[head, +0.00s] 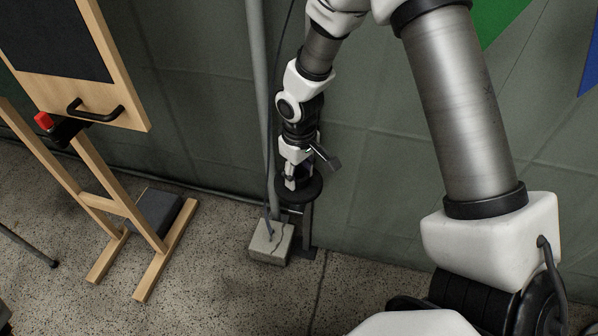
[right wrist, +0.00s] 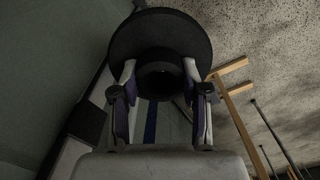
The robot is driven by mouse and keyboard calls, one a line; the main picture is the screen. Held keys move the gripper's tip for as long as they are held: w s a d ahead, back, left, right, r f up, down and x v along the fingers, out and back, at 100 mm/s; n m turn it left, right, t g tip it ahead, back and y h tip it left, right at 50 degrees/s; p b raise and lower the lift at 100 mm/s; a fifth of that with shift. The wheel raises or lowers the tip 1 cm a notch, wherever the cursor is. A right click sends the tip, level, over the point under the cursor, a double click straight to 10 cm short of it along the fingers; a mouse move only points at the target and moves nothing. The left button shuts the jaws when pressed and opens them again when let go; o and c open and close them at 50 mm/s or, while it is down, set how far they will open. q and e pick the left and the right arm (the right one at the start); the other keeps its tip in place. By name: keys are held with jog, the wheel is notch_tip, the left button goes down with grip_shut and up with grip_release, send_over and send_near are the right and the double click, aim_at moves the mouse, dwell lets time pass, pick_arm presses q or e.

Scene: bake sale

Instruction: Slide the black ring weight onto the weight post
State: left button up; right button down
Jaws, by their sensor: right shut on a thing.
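The black ring weight (head: 312,188) is a dark disc held level near the wall. In the right wrist view the ring weight (right wrist: 190,30) shows a wide dark disc with a smaller round hub between the fingers. My right gripper (head: 293,179) points down and is shut on the hub; its fingers (right wrist: 162,98) press on both sides. A short grey upright (head: 308,226), which looks like the weight post, stands below the disc on a dark floor plate. The disc hides its top, so I cannot tell whether the ring is around it. My left gripper is not in view.
A grey pole with a cable stands in a concrete block (head: 264,247) beside the upright. A wooden easel (head: 128,205) with a dark block (head: 158,212) at its feet stands left. A grey fabric wall (head: 200,110) is close behind. Floor in front is clear.

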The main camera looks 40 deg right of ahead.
jog(key=shift+f+b, duration=1.3)
jog(key=shift+f, duration=1.7)
jog(key=c, duration=0.5)
grip_release()
notch_tip(320, 180, up, 12)
jog(key=shift+r, duration=0.1)
